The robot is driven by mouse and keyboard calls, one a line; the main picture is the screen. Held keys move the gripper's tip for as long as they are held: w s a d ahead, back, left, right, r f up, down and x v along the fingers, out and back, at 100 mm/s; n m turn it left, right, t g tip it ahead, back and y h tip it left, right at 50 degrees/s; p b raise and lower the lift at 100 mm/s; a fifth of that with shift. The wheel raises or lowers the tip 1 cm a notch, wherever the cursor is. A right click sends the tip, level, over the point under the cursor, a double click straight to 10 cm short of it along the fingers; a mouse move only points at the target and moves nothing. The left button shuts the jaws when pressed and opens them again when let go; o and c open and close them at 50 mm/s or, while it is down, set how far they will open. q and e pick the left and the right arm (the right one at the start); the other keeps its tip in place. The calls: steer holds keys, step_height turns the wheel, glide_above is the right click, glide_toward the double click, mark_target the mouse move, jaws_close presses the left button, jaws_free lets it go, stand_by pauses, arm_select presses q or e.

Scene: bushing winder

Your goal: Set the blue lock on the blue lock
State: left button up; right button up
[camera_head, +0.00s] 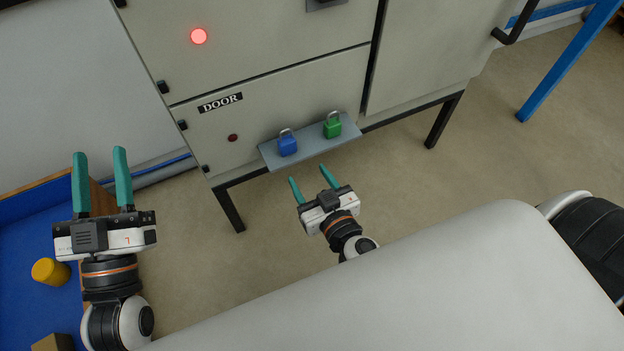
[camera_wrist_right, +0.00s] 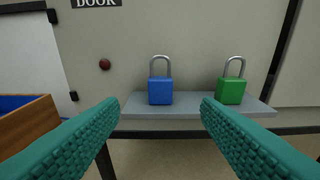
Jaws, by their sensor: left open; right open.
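A blue lock (camera_head: 287,145) with a silver shackle stands upright on a grey shelf (camera_head: 312,149) at the front of the cabinet. It also shows in the right wrist view (camera_wrist_right: 160,90), between my fingers and beyond them. Only one blue lock is in view. My right gripper (camera_head: 308,178) is open and empty, just in front of the shelf and apart from the lock. My left gripper (camera_head: 99,165) is open and empty at the left, over the edge of the blue-topped table, far from the locks.
A green lock (camera_head: 333,127) stands on the same shelf, right of the blue one. The cabinet (camera_head: 270,60) has a DOOR label (camera_head: 220,102) and a lit red lamp (camera_head: 199,36). A blue table (camera_head: 30,225) at the left holds a yellow cylinder (camera_head: 50,271). Floor right of the shelf is clear.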

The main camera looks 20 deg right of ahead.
step_height(320, 180, up, 24)
steer(key=a+n+t+y, duration=0.1)
steer(key=n+t+y, duration=0.1)
steer(key=t+y, duration=0.3)
steer(key=shift+s+a+t, duration=0.25)
steer(key=shift+a+t, duration=0.15)
steer(key=shift+t, duration=0.3)
steer(key=shift+f+n, duration=0.1)
steer(key=shift+n, duration=0.2)
steer(key=shift+c, duration=0.2)
